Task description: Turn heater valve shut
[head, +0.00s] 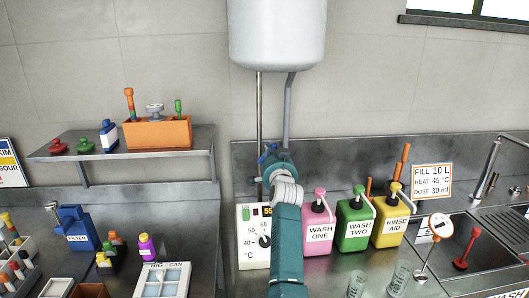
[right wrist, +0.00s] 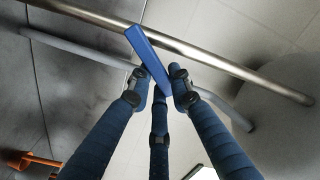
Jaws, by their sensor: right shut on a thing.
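The heater valve's blue lever (right wrist: 146,57) shows in the right wrist view as a flat blue bar, slanting from upper left to lower right beside the metal pipe. My right gripper (right wrist: 160,80) is shut on this lever, with its dark blue fingers around the bar's lower part. In the head view my right gripper (head: 267,156) reaches up to the pipes below the white heater tank (head: 277,32). There the arm and fingers hide most of the valve. My left gripper is not in view.
A control box (head: 248,252) with a dial stands just left of my right arm. Pink (head: 317,248), green (head: 354,247) and yellow (head: 390,236) jugs stand close on its right. A shelf (head: 85,153) holds an orange caddy (head: 158,133). A sink (head: 470,262) lies at right.

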